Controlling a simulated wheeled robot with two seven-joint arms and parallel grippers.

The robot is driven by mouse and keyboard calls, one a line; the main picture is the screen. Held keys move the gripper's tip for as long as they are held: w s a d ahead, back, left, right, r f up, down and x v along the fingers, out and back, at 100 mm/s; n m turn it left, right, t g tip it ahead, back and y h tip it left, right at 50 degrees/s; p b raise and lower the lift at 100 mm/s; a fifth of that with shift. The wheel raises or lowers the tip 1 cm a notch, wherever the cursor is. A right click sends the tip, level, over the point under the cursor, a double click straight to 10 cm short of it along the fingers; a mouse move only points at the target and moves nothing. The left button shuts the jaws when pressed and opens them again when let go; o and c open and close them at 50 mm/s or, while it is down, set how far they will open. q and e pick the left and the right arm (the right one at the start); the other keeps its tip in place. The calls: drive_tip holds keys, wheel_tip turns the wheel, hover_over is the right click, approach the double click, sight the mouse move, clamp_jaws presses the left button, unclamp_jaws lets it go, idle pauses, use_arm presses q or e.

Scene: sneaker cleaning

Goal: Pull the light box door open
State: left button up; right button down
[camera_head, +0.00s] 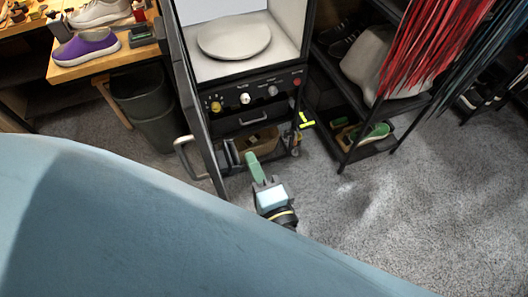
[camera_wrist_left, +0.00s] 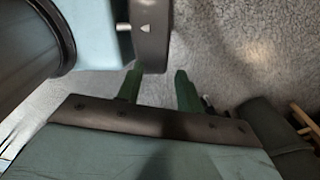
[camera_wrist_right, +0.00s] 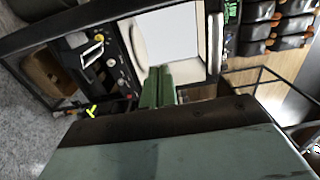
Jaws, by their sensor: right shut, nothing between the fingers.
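The light box (camera_head: 250,97) stands at the top middle of the head view, with a white interior and a round turntable (camera_head: 234,36). Its dark door (camera_head: 196,110) is swung open at the box's left side and shows nearly edge-on. The pale door handle (camera_head: 184,160) sticks out on the door's left face. My right gripper (camera_head: 252,162) is low in front of the box, right of the door and apart from the handle. Its green fingers are together and empty, also in the right wrist view (camera_wrist_right: 158,82). My left gripper (camera_wrist_left: 158,88) shows only in its wrist view, fingers apart and empty.
A dark bin (camera_head: 145,105) stands left of the door, beside a wooden bench (camera_head: 85,67) with shoes. A black rack (camera_head: 345,150) with shoes and hanging red laces (camera_head: 425,50) stands right of the box. Grey carpet (camera_head: 400,215) at the lower right is clear.

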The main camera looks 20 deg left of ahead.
drive_tip(key=v, duration=0.9)
drive_tip(key=shift+s, duration=0.25)
drive_tip(key=shift+d+f, duration=0.1)
